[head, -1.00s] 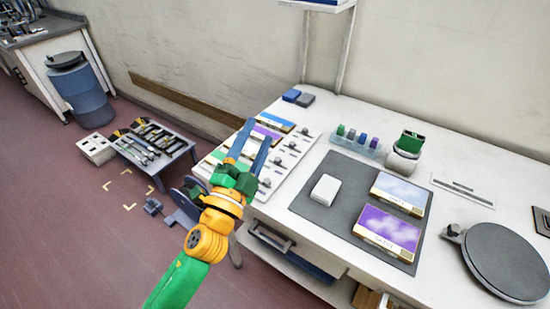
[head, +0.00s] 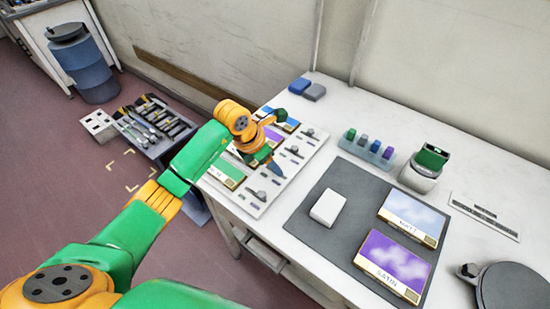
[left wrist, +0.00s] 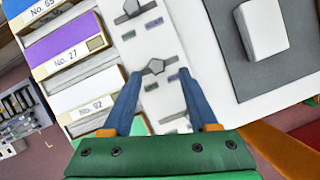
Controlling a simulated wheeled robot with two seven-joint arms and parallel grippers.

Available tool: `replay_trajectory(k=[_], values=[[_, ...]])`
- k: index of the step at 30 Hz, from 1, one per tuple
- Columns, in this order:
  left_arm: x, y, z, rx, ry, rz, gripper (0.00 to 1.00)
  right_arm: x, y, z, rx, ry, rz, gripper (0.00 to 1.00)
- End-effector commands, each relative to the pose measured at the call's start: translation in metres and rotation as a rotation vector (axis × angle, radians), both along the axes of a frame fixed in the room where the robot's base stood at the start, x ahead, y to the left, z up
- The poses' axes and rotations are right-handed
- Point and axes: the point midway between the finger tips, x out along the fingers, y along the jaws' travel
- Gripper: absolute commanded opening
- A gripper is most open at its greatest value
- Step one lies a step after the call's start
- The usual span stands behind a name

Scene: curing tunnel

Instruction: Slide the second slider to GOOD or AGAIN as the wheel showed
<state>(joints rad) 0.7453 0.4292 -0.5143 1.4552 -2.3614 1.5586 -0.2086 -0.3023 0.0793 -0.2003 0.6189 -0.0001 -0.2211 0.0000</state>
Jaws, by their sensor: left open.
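A white slider board (head: 236,204) lies on the bench, with small grey slider knobs and coloured cards along its left side. In the left wrist view the cards read No. 65, No. 27 (left wrist: 68,52) and No. 92. A slider knob (left wrist: 155,67) beside No. 27 lies between and just past the blue fingertips of my left gripper (left wrist: 160,73); contact cannot be told. Another knob (left wrist: 131,10) is farther up. My left gripper (head: 272,167) is open over the board and hides part of it in the head view. My right gripper is out of view.
A grey mat (head: 318,236) carries a white block (head: 327,207) and MATT and SATIN cards right of the board. A rack of coloured pegs (head: 366,151), a green-topped device (head: 425,168) and a dark round disc (head: 505,287) stand farther right. Blue and grey blocks are behind.

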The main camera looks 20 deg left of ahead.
Motion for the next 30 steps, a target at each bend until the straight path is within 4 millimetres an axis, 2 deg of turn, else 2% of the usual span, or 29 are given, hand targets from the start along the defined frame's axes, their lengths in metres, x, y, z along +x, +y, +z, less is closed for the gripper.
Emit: replay_trajectory(k=[4, 11, 14, 18, 30], values=[[0.005, -0.005, -0.015, -0.004, 0.0, 0.0, 0.59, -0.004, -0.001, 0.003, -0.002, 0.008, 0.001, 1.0], [0.007, -0.005, -0.019, -0.002, -0.002, -0.001, 0.59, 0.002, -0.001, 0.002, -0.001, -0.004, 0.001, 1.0], [0.006, -0.005, -0.019, -0.003, -0.001, -0.001, 0.38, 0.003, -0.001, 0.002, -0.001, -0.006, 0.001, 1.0], [0.006, -0.005, -0.018, -0.003, -0.001, -0.001, 0.0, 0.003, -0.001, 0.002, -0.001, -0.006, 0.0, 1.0], [0.007, -0.006, -0.018, -0.004, -0.002, -0.001, 0.0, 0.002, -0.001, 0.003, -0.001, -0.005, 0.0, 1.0]])
